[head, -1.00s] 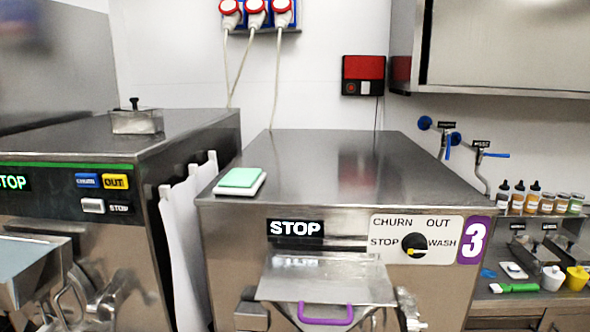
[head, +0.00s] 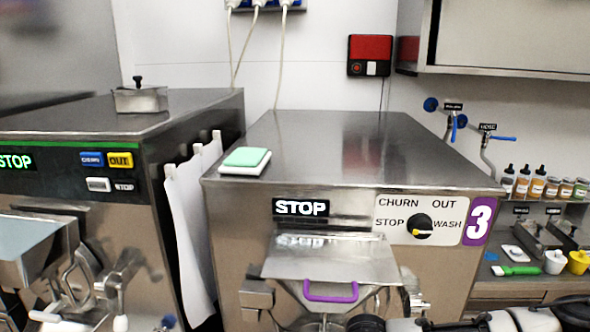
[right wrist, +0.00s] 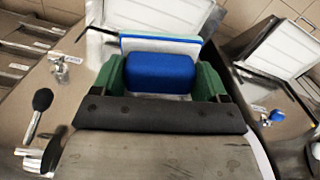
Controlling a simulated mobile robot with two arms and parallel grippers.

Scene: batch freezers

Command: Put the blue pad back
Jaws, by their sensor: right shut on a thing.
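The blue pad (right wrist: 160,72) is a rounded block in the right wrist view. My right gripper (right wrist: 161,66) is shut on it, with a green finger on each side. The head view shows part of my right arm low at the right, but neither the gripper nor the held pad can be made out there. A green pad on a white holder (head: 245,160) lies on the front left corner of machine 3's top. A small white tray (head: 516,254) lies on the right counter. My left gripper is not in view.
Machine 3 (head: 350,140) fills the middle, with a mostly bare steel top and a purple-handled chute. Another machine (head: 60,118) stands at the left. The right counter holds a green brush (head: 518,270), a white cup (head: 554,262), a yellow cup (head: 578,261) and several bottles.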

